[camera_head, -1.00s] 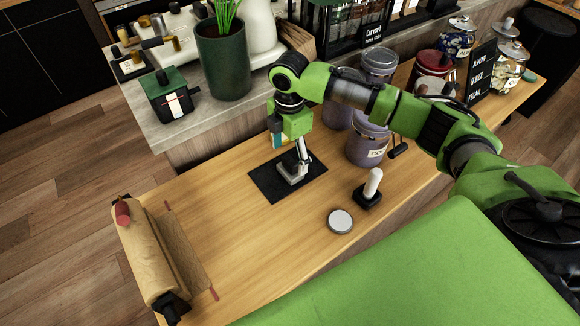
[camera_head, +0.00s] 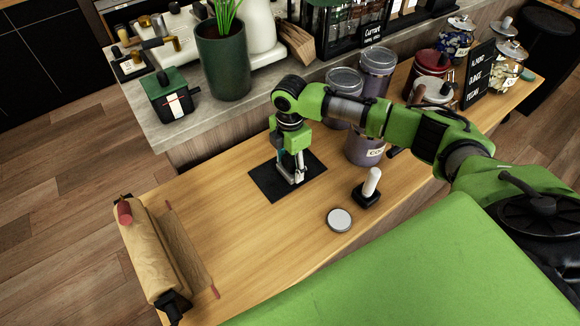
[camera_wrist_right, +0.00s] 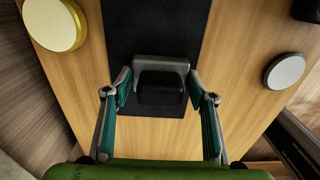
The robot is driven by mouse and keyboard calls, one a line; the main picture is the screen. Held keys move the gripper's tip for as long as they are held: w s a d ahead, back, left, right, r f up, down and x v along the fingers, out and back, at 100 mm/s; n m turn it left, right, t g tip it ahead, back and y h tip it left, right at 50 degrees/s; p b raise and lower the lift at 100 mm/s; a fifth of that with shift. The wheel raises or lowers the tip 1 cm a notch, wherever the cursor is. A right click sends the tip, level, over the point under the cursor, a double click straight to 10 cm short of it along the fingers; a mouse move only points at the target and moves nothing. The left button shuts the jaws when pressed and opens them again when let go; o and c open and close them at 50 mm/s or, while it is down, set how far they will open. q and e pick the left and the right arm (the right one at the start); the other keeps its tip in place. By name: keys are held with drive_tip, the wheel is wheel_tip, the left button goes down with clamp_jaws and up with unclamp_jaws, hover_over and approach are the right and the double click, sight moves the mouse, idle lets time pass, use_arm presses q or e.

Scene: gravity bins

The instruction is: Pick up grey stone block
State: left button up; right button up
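The grey stone block (camera_wrist_right: 160,62) sits on a black mat (camera_head: 264,184) on the wooden counter. In the wrist view its top edge is light grey and the face below is dark. My right gripper (camera_head: 292,176) points down over the mat in the head view and partly hides the block. In the wrist view the fingers of my right gripper (camera_wrist_right: 158,82) are apart, one on each side of the block, with the tips close to its sides. I cannot see a firm grip. My left gripper is not in view.
A round white disc (camera_head: 339,219) and a black stand with a white handle (camera_head: 370,188) are right of the mat. Purple jars (camera_head: 364,150) stand close behind my right arm. A paper roll (camera_head: 150,250) lies at left. The counter between is clear.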

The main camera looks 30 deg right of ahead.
drive_tip(key=shift+r, duration=0.15)
drive_tip(key=shift+c, duration=0.4)
drive_tip(key=shift+w+r, duration=0.1)
drive_tip(key=shift+r, duration=0.1)
wheel_tip(320, 180, up, 2)
drive_tip(key=shift+r, duration=0.1)
drive_tip(key=s+a+r, duration=0.2)
drive_tip(key=s+r, duration=0.3)
drive_tip(key=s, duration=0.1)
drive_tip(key=s+a+r+b, duration=0.1)
drive_tip(key=s+a+r, duration=0.2)
drive_tip(key=s+r, duration=0.2)
drive_tip(key=shift+s+a, duration=0.25)
drive_tip(key=shift+s, duration=0.75)
